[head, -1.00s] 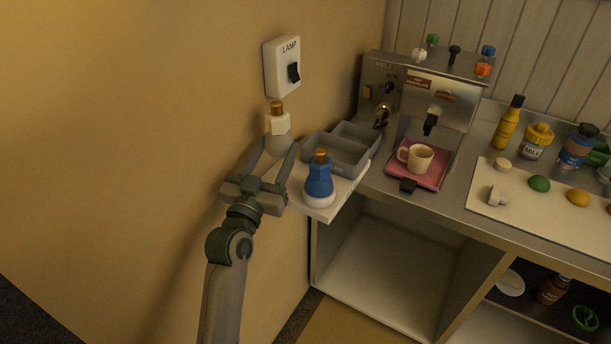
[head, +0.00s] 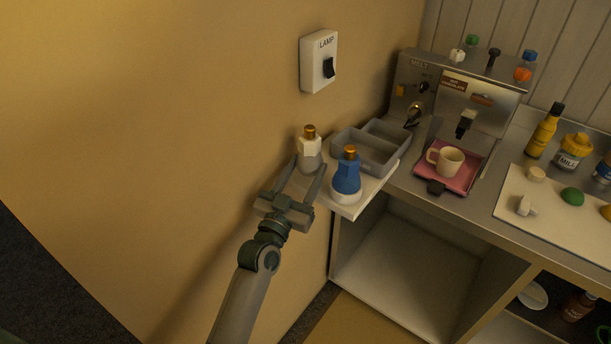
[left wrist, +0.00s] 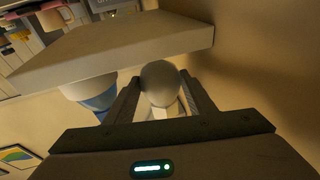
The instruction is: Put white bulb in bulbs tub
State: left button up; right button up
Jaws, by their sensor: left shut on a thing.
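The white bulb (head: 310,148) has a white collar and a brass cap at the top. My left gripper (head: 309,170) is shut on its rounded lower part, and the bulb is upright close to the wall. In the left wrist view the bulb's pale globe (left wrist: 160,84) sits between the two fingers. The grey tub (head: 365,150) with two compartments is just right of the bulb, on a white shelf (head: 350,211). I cannot read a label on it. Whether the bulb touches the shelf is unclear. My right gripper is not in view.
A blue bulb (head: 347,178) with a white base stands on the shelf in front of the tub, close to my right finger. A lamp switch (head: 319,62) is on the wall above. The melt machine (head: 460,90) and a cup (head: 450,160) are farther right.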

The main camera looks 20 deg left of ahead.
pick_arm(q)
jog(key=shift+f, duration=1)
jog(key=shift+f, duration=0.15)
jog(key=o, duration=1.3)
